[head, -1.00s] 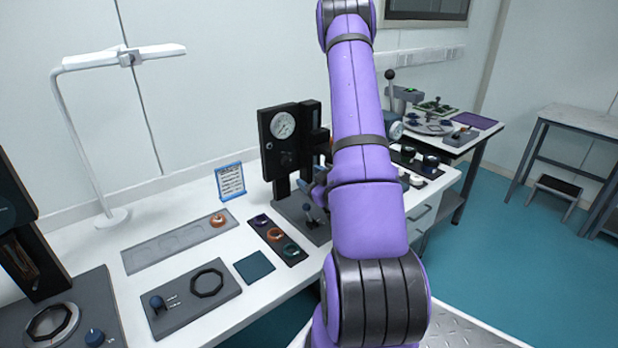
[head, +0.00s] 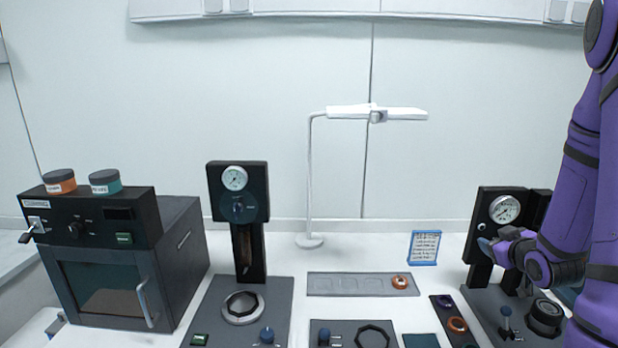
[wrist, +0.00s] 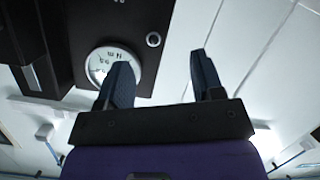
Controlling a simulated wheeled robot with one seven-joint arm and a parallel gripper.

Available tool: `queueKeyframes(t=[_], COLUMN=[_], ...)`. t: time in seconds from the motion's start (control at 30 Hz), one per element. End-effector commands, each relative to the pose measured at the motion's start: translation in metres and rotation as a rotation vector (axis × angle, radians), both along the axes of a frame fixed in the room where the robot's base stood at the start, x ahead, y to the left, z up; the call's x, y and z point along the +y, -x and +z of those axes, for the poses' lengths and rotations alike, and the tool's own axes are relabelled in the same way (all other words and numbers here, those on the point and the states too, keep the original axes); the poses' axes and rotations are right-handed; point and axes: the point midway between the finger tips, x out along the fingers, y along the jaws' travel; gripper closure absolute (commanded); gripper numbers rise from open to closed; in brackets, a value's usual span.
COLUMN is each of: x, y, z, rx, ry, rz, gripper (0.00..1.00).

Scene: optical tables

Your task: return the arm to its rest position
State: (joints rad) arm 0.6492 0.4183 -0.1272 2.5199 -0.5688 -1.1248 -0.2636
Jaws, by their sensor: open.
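My purple arm (head: 572,195) stands at the right edge of the head view, and part of it is cut off. My gripper (head: 500,245) is in front of the right-hand gauge press (head: 487,225), close to its column. In the wrist view my gripper (wrist: 165,82) has its two dark fingers apart, with nothing between them. The round white dial (wrist: 112,62) of a black gauge panel shows behind the left finger. I cannot tell whether the fingers touch the press.
A dark oven (head: 115,270) with two lidded jars on top stands left. A second gauge press (head: 238,215), a white lamp (head: 312,190), a grey tray (head: 345,285) with an orange ring (head: 400,281) and a small sign (head: 424,247) stand on the white table. Table around the lamp base is bare.

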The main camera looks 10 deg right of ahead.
Motion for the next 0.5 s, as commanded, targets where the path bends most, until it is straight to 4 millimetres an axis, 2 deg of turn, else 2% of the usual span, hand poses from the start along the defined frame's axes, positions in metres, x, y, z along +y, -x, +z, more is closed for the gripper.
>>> queueKeyframes(t=[0.03,0.23,0.5], x=[0.009,0.04,0.092], y=[-0.005,-0.012,0.002], z=[0.014,0.053,0.104], rx=[0.021,0.127,0.257], ry=[0.004,-0.021,-0.086], rz=[-0.002,-0.034,-0.082], gripper=[0.39,0.39,0.39])
